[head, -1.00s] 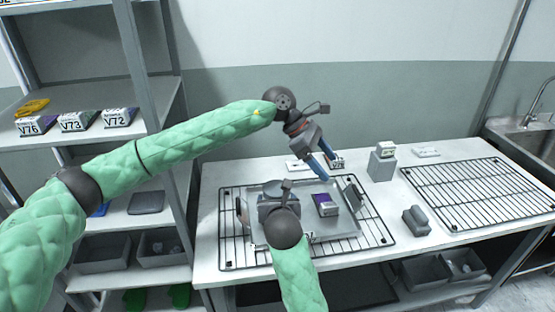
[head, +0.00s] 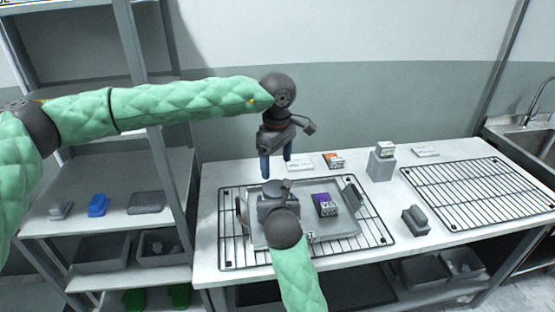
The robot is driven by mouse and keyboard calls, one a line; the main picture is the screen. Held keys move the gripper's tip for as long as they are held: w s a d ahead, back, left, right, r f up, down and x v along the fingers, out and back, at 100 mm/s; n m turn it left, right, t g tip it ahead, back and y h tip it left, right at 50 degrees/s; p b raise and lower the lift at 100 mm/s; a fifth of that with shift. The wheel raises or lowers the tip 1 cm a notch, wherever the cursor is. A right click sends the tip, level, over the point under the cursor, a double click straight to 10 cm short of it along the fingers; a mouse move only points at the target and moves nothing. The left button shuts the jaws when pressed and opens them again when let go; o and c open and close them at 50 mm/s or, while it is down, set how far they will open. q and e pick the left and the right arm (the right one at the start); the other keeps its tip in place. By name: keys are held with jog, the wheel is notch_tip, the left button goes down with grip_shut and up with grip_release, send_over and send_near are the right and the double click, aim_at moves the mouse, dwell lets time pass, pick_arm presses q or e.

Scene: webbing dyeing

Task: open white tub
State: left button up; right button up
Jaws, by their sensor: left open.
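A small box-like tub (head: 325,205) with a purple top and pale side stands on the grey tray (head: 345,226); I cannot tell if it is the white tub or whether it has a lid on. My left gripper (head: 276,165) points down, open and empty, above the table behind the tray's left part. It is apart from the tub, to its upper left. My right gripper (head: 278,198) is over the left part of the tray, left of the tub. Its fingers are hidden by its own body, so I cannot see its jaws.
An orange-and-white small item (head: 333,160) and a flat white piece (head: 299,165) lie behind the tray. The tray sits on a wire rack (head: 377,236). A grey block (head: 381,168), a grey handled item (head: 416,222) and another rack (head: 480,192) are right. Shelves stand left.

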aim_at(277, 187)
pick_arm(q)
notch_tip(277, 187, down, 8)
jog(key=shift+r, duration=0.2)
dwell(0.3)
jog(key=c, duration=0.8)
jog(key=shift+w+r+n, duration=0.1)
jog(key=shift+n, duration=1.5)
jog(key=shift+r, duration=0.15)
jog(key=shift+r, duration=0.7)
jog(key=shift+r, duration=0.3)
